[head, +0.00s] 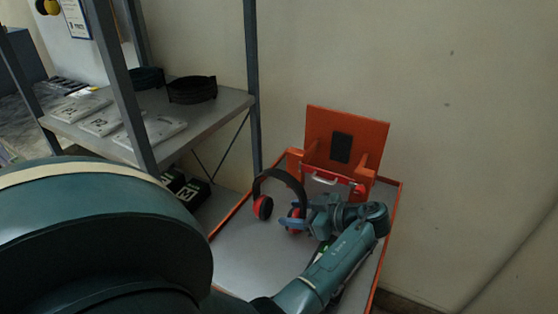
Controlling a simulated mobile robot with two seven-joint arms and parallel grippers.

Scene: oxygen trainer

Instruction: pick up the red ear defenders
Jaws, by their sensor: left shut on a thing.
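The red ear defenders (263,207) have a dark headband that arches upward and red ear cups. They are at the left side of the orange-rimmed tray, tilted, with one cup to the left and the other at my gripper. My left gripper (294,221) reaches in from the right of them and is shut on the ear defenders at the right-hand cup. Its fingers partly hide that cup. I cannot tell whether the ear defenders touch the tray surface. My right gripper is not in view.
The grey tray (245,265) has an orange rim and an upright orange stand (372,140) at its back. A red-edged clear item (328,179) sits before the stand. A metal shelf (228,103) with white labelled boxes and dark rings stands left. Bare tray shows at front left.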

